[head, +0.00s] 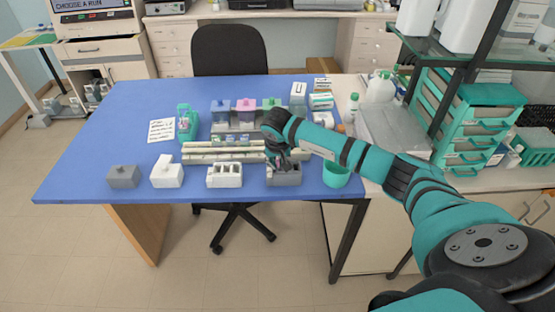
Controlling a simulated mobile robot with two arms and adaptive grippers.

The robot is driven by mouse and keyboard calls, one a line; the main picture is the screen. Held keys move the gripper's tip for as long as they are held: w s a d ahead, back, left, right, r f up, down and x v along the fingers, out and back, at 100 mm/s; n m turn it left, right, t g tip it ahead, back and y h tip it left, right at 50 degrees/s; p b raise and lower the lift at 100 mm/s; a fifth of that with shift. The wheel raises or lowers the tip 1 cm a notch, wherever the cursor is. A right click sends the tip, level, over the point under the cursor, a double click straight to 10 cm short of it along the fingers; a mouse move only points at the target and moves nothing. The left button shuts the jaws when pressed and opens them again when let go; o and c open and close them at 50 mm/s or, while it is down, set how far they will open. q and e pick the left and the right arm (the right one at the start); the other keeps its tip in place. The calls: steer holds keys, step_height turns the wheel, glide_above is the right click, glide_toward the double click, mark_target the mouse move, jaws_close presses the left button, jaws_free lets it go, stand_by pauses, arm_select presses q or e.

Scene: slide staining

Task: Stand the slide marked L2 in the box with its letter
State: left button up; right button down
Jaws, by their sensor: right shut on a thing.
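My right gripper (281,162) comes in from the right and points down at an open grey box (285,181) near the table's front edge. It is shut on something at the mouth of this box. The held thing is too small and too covered by the fingers to make out; no L2 mark is readable. An open white box (224,183) with compartments stands to the left of the grey one. Their letters cannot be read from here. A long pale rack (200,156) lies behind the boxes. My left gripper is not in view.
A lidded white box (166,174) and a lidded grey box (122,180) stand at the front left. A teal cup (336,178) stands right of my gripper. Blue, pink (245,108) and green jars stand behind. The blue table's (95,145) left side is clear.

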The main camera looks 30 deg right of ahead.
steer(key=shift+f, duration=0.15)
steer(key=c, duration=1.3)
jaws_free()
steer(key=v, duration=1.2)
steer(key=shift+d, duration=0.1)
